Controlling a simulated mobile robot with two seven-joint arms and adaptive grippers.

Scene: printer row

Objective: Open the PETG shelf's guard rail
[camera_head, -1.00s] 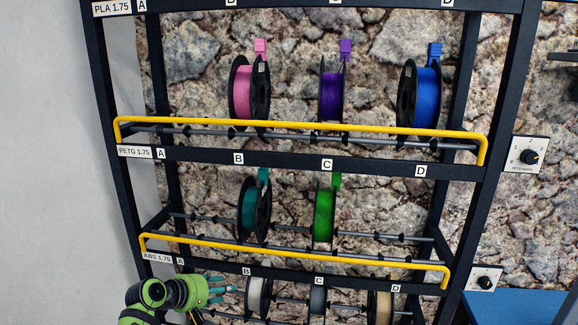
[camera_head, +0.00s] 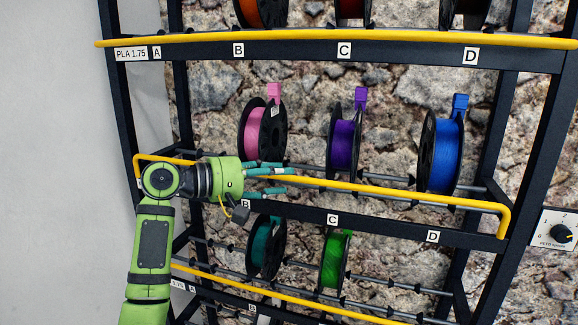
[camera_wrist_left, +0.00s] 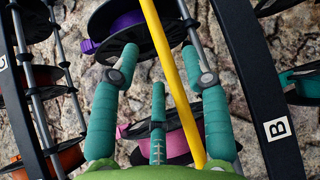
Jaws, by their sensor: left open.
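The PETG shelf's yellow guard rail (camera_head: 400,191) runs across the front of the middle shelf in the head view, in front of the pink (camera_head: 262,128), purple (camera_head: 343,145) and blue (camera_head: 446,150) spools. Its right end bends down to the frame. My left gripper (camera_head: 285,181) is open at the rail's left half, fingers pointing right. The arm hides part of the rail and the shelf label. In the left wrist view the rail (camera_wrist_left: 165,50) passes between the spread teal fingers, close to the right one. Contact cannot be told. My right gripper is not in view.
The upper PLA rail (camera_head: 400,41) and the lower yellow rail (camera_head: 270,290) cross above and below. Teal (camera_head: 265,247) and green (camera_head: 335,262) spools hang below. The grey wall at left is clear.

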